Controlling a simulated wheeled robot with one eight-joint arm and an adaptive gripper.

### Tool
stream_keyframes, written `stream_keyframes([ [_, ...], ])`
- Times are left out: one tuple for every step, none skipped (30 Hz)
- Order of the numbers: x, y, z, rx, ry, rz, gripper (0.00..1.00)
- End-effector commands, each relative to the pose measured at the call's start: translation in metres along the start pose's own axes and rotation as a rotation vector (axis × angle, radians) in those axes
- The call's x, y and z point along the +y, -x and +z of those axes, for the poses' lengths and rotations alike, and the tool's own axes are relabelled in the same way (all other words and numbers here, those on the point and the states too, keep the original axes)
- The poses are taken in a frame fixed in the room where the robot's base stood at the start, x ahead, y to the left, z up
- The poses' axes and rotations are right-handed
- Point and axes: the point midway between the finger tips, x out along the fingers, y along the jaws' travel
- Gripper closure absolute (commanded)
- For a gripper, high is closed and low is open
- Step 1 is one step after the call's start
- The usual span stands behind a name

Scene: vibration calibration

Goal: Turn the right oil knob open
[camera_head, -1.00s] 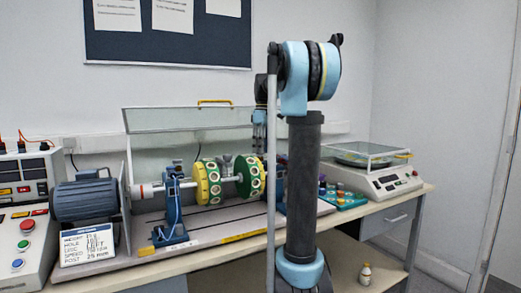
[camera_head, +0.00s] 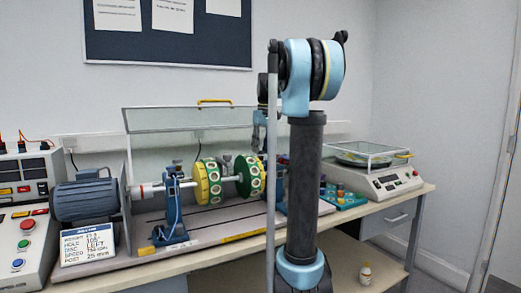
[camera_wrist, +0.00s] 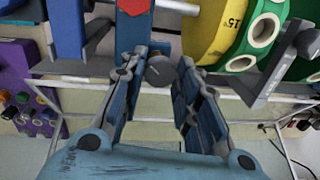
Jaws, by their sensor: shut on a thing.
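A small dark grey round knob (camera_wrist: 159,71) is between the fingertips of my gripper (camera_wrist: 163,63) in the wrist view. My gripper is shut on this knob. The knob sits by a blue support with a red part (camera_wrist: 135,7), beside the yellow and green discs (camera_wrist: 217,22). In the head view my gripper (camera_head: 259,137) is partly hidden behind my arm, at the right end of the shaft. The knob and right support are hidden there. The left blue support (camera_head: 173,205) has a dark knob on top (camera_head: 177,168).
The raised clear cover (camera_head: 190,120) stands behind the rig. A purple rack (camera_wrist: 20,90) with several coloured caps is at the left in the wrist view. A motor (camera_head: 86,199) stands at the left, and a balance (camera_head: 377,180) at the right.

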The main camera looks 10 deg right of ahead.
Motion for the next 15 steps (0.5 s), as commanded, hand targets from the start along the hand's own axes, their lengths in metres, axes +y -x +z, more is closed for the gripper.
stream_keyframes([
  [0.0005, 0.0, 0.0, 0.006, -0.044, 0.001, 0.95],
  [0.0003, 0.0, 0.0002, 0.009, -0.073, 0.001, 0.95],
  [0.0002, 0.0, 0.0004, 0.013, -0.11, 0.001, 0.95],
  [0.0001, 0.0, 0.0005, 0.016, -0.138, 0.001, 0.95],
  [0.0, 0.0, 0.0006, 0.02, -0.167, 0.001, 0.95],
  [-0.0002, 0.0, 0.0006, 0.024, -0.204, 0.001, 0.95],
  [-0.0003, 0.0, 0.0007, 0.027, -0.233, 0.001, 0.95],
  [-0.0004, -0.0001, 0.0007, 0.03, -0.261, 0.001, 0.95],
  [-0.0006, -0.0001, 0.0009, 0.034, -0.298, 0.0, 0.95],
  [-0.0007, -0.0001, 0.001, 0.037, -0.327, 0.0, 0.95],
  [-0.0008, -0.0001, 0.001, 0.04, -0.355, 0.0, 0.95],
  [-0.001, -0.0001, 0.0011, 0.044, -0.392, 0.0, 0.95],
  [-0.0011, -0.0001, 0.001, 0.047, -0.42, 0.0, 0.95],
  [-0.0013, -0.0002, 0.001, 0.05, -0.449, 0.0, 0.95],
  [-0.0014, -0.0002, 0.001, 0.055, -0.485, 0.0, 0.95],
])
